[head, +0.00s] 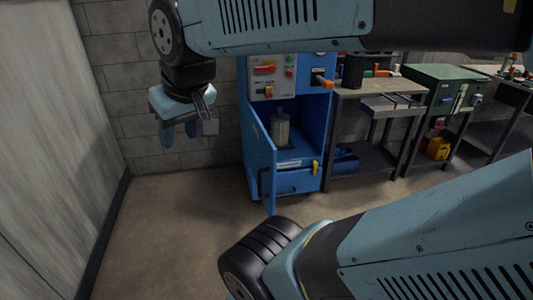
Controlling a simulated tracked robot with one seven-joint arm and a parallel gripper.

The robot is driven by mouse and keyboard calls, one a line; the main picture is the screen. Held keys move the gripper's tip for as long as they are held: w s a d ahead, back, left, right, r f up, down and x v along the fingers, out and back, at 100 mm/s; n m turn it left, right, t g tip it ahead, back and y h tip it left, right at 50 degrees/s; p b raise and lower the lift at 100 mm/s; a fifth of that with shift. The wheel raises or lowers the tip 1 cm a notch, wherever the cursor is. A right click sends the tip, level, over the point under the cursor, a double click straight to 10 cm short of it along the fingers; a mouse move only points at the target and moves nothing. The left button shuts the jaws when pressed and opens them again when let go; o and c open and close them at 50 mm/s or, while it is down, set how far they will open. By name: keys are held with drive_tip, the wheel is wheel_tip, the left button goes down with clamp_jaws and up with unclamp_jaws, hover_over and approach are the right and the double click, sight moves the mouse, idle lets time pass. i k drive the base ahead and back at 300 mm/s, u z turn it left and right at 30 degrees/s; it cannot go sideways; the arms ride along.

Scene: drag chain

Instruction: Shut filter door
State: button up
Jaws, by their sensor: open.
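The blue filter door (261,158) stands open on the left side of the blue cabinet (328,125), swung out toward me. A dark handle (262,184) shows on it. Inside the open compartment a pale cylindrical filter (281,130) stands upright on a dark base. A yellow latch (315,168) sits at the lower right of the cabinet front. My gripper (180,132) hangs pointing down, to the left of the cabinet and apart from the door. Its fingers are open with nothing seen between them. My arm hides the cabinet's top.
Above the compartment is a control panel (271,79) with a red switch, and an orange-handled lever (323,82) sticks out. A workbench (378,88) and a green cabinet (445,75) stand to the right. Open floor (180,215) lies before the door; a wall (50,130) bounds the left.

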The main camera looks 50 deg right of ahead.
sight(262, 152)
drive_tip(key=u, duration=0.5)
drive_tip(key=i, duration=0.1)
drive_tip(key=z, duration=1.6)
drive_tip(key=k, duration=0.6)
drive_tip(key=z, duration=0.25)
drive_tip(key=i, duration=1.6)
drive_tip(key=z, duration=0.1)
drive_tip(key=k, duration=0.65)
drive_tip(key=z, duration=0.05)
